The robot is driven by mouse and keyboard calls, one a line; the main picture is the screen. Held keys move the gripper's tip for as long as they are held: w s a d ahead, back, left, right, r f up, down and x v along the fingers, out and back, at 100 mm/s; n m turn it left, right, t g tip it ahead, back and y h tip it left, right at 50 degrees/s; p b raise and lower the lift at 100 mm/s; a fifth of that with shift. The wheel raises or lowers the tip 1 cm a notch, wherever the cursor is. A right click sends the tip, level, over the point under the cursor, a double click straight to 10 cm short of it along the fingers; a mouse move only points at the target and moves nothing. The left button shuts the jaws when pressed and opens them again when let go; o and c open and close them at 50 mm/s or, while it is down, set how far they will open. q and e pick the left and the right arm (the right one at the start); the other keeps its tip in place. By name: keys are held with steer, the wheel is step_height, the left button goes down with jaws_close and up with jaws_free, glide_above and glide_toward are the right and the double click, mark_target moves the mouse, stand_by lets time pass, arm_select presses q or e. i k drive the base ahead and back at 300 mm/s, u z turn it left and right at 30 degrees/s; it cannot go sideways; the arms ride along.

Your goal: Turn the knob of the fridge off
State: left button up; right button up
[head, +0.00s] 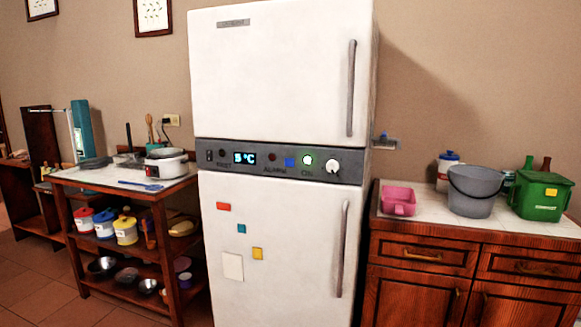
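The white fridge (270,75) stands upright in the middle of the head view, with both doors shut. A dark control panel (270,158) runs across it between the upper and lower doors. The round white knob (332,167) sits at the right end of the panel. A lit green light (308,160) is just left of the knob, and a blue display (245,158) reads about 5 °C. The knob's exact pointer direction is too small to tell. Neither of my grippers is in view.
A wooden shelf table (185,186) with a white cooker (166,167) stands left of the fridge. A wooden cabinet (420,253) stands to the right, bearing a pink container (398,201), a grey bucket (474,192) and a green box (541,196). Vertical handles (351,88) project from the fridge doors.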

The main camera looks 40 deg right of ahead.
mark_target(332, 166)
steer(key=z, duration=0.5)
steer(key=i, duration=1.15)
steer(key=z, duration=0.85)
